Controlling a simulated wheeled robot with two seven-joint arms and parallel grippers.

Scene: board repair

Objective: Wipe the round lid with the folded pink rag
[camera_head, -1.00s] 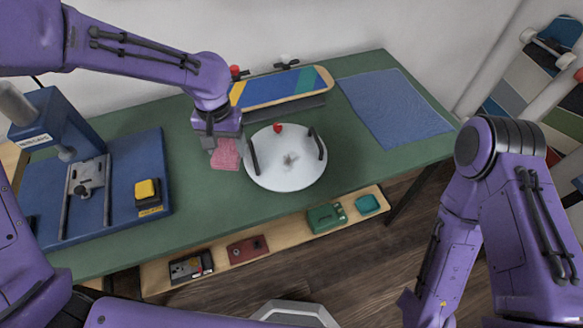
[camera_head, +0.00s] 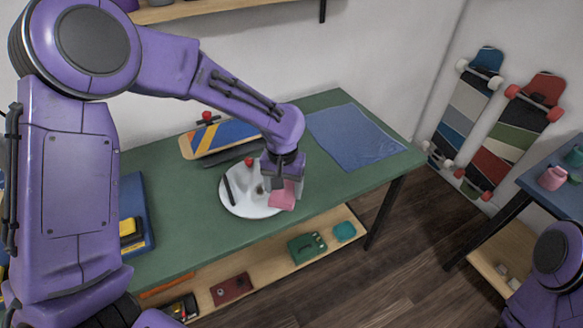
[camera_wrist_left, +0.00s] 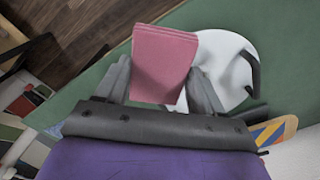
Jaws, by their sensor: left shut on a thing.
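The round white lid (camera_head: 238,202) lies on the green table, with a dark handle bar showing on its left side and a grey smudge near its middle. My left gripper (camera_head: 283,183) is shut on the folded pink rag (camera_head: 284,196), over the right part of the lid. In the left wrist view the rag (camera_wrist_left: 163,62) sits between the two fingers, with the lid (camera_wrist_left: 222,70) behind it. I cannot tell whether the rag touches the lid. The lid's right side is partly hidden by my gripper and rag. My right gripper is not in view.
A skateboard deck (camera_head: 215,137) lies behind the lid, with a red knob (camera_head: 249,162) near the lid's rim. A blue mat (camera_head: 350,137) covers the table's right end. A blue press base with a yellow block (camera_head: 131,229) stands left. A lower shelf (camera_head: 275,262) holds small boxes.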

